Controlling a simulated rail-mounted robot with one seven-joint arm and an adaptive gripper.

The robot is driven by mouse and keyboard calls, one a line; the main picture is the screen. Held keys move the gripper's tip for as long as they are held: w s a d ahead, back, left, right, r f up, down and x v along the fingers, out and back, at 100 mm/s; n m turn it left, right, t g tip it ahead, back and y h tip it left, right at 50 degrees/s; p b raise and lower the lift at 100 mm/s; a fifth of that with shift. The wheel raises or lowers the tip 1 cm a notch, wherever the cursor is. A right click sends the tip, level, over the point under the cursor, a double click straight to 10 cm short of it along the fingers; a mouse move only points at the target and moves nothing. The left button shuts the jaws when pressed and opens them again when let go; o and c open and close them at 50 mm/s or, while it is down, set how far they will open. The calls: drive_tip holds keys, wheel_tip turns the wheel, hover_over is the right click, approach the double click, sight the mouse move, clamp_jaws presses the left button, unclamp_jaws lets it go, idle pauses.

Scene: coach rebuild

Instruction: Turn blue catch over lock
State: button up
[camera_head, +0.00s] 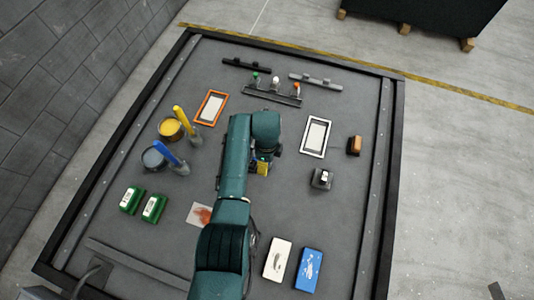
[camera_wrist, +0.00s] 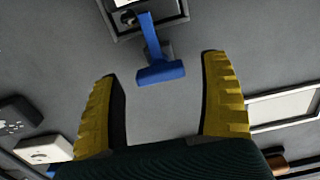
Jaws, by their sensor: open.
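The blue catch (camera_wrist: 160,73) shows in the wrist view as a T shape, with a wide bar nearest me and a narrow stem running up to a grey framed fitting (camera_wrist: 178,14). A white and dark part sits at the stem's far end; I cannot tell if it is the lock. My gripper (camera_wrist: 161,68) is open, its two yellow fingers on either side of the bar with gaps; nothing is held. In the head view, my gripper (camera_head: 262,168) is over the middle of the board, and my arm mostly hides the catch.
A white-centred frame (camera_head: 315,137) and a dark block (camera_head: 321,179) lie right of my gripper. An orange frame (camera_head: 210,107), a yellow brush (camera_head: 181,119) and a blue brush (camera_head: 168,152) are left. A rack (camera_head: 273,94) with small bottles is behind.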

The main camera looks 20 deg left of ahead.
wheel_tip(320, 180, up, 11)
idle(0.6)
